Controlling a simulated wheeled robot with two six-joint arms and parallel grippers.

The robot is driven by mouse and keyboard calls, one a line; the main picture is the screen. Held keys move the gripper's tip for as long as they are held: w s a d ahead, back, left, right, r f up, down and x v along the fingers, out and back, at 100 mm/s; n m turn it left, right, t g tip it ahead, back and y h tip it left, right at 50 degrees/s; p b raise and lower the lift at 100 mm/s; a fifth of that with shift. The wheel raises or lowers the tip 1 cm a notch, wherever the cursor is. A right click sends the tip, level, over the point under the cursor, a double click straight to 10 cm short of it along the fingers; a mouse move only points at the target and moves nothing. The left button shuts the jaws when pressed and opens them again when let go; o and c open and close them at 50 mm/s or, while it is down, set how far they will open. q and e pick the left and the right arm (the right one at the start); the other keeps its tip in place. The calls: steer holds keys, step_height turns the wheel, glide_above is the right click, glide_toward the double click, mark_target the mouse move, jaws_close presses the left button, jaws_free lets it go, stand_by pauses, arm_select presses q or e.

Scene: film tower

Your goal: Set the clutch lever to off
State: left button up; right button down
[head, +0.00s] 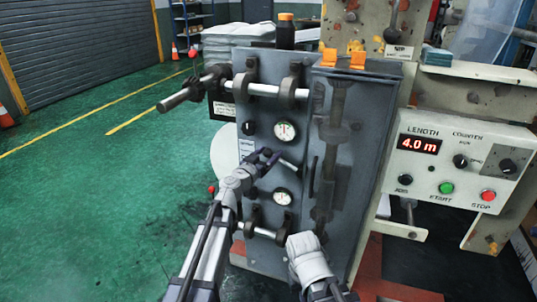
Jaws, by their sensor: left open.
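My left gripper (271,156) is open in front of the grey machine panel, between the upper and lower dials. A short pale rod (289,163) sticks out just right of its fingertips; I cannot tell whether they touch. No readable clutch label shows, so I cannot tell for sure whether this rod is the clutch lever or which way it is set. A small red ball knob (212,189) shows left of my left wrist. My right arm's wrist (305,252) is low in front of the panel, and its jaws cannot be made out.
The panel carries an upper dial (285,131), a lower dial (283,197) and a black knob (248,128). A horizontal roller bar (264,89) juts out to the left above. A control box (455,165) reading 4.0 m stands at right. Green floor is free at left.

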arm_select(q)
steer(key=shift+c, duration=0.3)
jaws_close()
stand_by(0.3)
